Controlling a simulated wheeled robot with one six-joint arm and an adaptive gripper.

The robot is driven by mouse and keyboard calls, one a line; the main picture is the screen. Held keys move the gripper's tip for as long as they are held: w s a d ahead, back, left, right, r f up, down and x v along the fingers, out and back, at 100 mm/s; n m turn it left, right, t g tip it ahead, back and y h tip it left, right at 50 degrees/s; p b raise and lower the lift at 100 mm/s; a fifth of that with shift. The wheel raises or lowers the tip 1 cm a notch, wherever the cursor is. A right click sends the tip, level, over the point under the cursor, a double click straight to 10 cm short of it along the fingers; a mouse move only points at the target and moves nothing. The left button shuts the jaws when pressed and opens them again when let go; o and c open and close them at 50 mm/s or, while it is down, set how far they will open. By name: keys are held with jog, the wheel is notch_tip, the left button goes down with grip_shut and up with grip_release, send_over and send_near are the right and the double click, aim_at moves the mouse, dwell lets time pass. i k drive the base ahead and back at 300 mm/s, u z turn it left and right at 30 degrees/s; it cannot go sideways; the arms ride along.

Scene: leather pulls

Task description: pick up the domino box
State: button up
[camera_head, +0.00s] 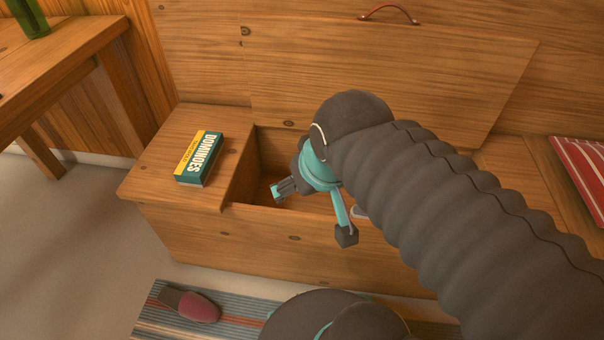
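The domino box (199,158) is green and yellow with "DOMINOES" on its top. It lies flat on the left end of the wooden bench top (160,172). My gripper (311,214) is to the right of the box, apart from it, over the bench's open compartment. Its two fingers are spread wide, and I see nothing held between them. My arm hides part of the compartment.
The bench lid (380,75) with a leather pull (390,9) stands open behind the compartment (262,160). A wooden table (60,65) with a green bottle (28,18) is at left. A slipper (190,306) lies on a striped rug (150,318). A red striped cushion (585,170) is at right.

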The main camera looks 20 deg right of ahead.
aim_at(194, 169)
jog(key=z, duration=1.8)
jog(key=k, duration=0.5)
jog(key=u, duration=1.4)
